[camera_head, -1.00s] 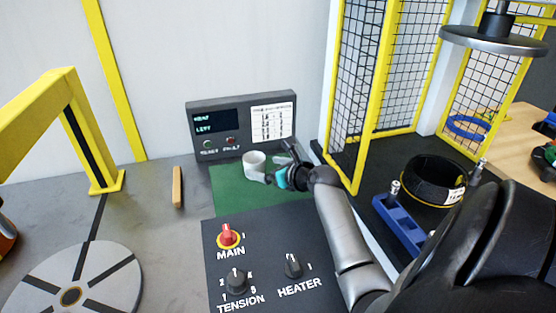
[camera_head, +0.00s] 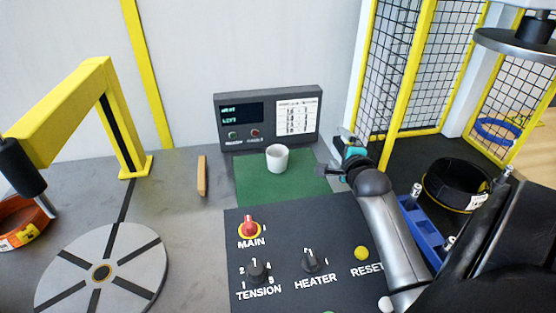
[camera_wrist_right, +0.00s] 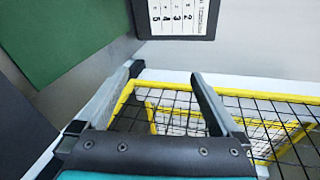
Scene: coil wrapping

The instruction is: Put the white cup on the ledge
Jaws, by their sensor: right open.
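The white cup (camera_head: 277,158) stands upright on a green surface (camera_head: 262,188), just in front of the grey display box, in the head view. I cannot tell for sure whether this green surface is the ledge. My right gripper (camera_head: 333,160) is to the right of the cup, clear of it, near the green surface's right edge. Its two fingers are spread and empty in the right wrist view (camera_wrist_right: 165,76). The cup is not in the wrist view. My left gripper is not seen.
The display box (camera_head: 268,118) stands behind the cup. A black control panel (camera_head: 290,225) with knobs lies in front. A yellow mesh guard (camera_head: 398,90) rises right of my gripper. A wooden block (camera_head: 202,176) and a round turntable (camera_head: 103,270) are to the left.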

